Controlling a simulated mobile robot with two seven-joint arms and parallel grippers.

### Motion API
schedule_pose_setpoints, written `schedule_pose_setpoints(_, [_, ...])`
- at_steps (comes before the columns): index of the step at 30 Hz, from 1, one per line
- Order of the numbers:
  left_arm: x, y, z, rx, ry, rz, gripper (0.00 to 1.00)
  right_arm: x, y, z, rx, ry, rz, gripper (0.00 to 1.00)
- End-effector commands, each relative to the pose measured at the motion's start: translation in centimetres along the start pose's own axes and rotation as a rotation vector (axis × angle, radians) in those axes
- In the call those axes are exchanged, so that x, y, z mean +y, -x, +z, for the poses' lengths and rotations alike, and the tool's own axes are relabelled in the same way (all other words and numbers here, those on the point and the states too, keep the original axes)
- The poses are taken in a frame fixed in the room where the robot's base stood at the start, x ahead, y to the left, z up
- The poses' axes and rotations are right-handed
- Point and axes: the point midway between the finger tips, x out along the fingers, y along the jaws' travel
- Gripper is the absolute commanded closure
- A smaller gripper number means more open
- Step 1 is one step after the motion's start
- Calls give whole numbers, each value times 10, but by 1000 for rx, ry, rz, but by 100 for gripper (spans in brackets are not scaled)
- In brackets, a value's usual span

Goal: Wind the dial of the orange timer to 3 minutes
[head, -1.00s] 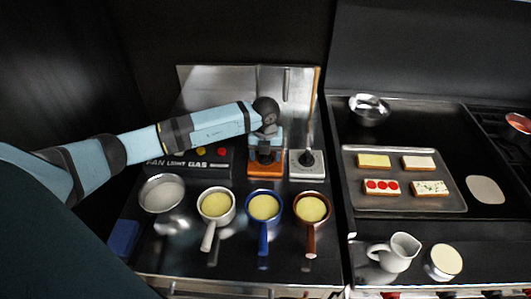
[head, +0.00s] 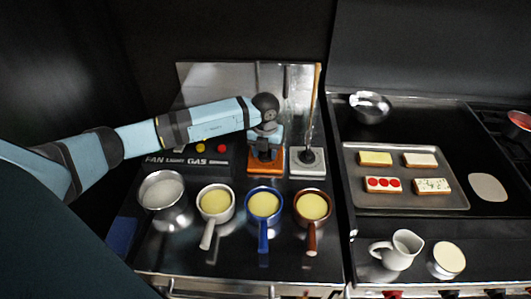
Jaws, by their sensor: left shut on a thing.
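The orange timer (head: 266,167) stands at the back of the left counter, in front of the steel backsplash. My left gripper (head: 265,148) points down over it from above and is shut on its dial, which the fingers and wrist hide. Only the timer's orange base shows around the fingers. The dial's marks and setting cannot be read. My right gripper is not in view.
A fan, light and gas panel (head: 185,163) is to the left. A steel bowl (head: 163,201), white pan (head: 216,205), blue pan (head: 264,206) and brown pan (head: 312,210) stand in front.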

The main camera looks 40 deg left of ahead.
Motion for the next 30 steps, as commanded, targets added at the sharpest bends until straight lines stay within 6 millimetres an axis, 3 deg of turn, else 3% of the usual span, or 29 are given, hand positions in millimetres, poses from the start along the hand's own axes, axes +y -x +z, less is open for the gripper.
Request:
schedule_pose_setpoints(18, [5,-2,3,-4,-543,1,77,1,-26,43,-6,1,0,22])
schedule_pose_setpoints(30, [7,0,4,-2,-741,1,77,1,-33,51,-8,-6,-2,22])
